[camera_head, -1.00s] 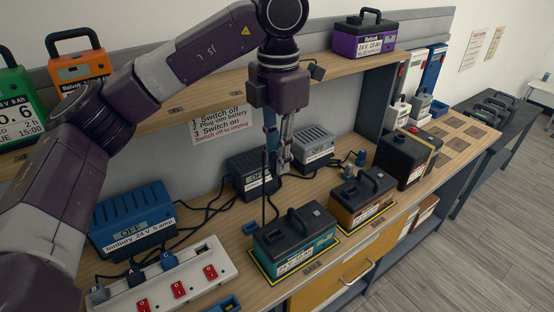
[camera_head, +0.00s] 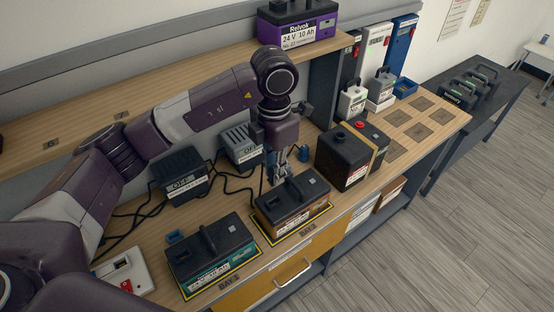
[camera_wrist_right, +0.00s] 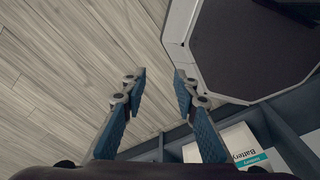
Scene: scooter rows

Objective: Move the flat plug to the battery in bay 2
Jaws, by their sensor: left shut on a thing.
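The bay 2 battery (camera_head: 291,206), black-topped with an orange-brown front and a handle, sits inside a yellow outline on the bench. My left gripper (camera_head: 277,177) points down just behind it, at its back edge. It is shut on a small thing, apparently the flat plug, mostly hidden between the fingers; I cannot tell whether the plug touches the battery. The bay 1 battery (camera_head: 211,252), with a teal front, stands to the left. My right gripper (camera_wrist_right: 159,88) is open and empty in the right wrist view, above the floor near a dark panel.
A blue round plug (camera_head: 303,152) lies behind. Dark and grey chargers (camera_head: 181,177) with loose cables stand at the back left. The shelf (camera_head: 60,144) overhangs the back; a switched power strip (camera_head: 126,272) is at front left.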

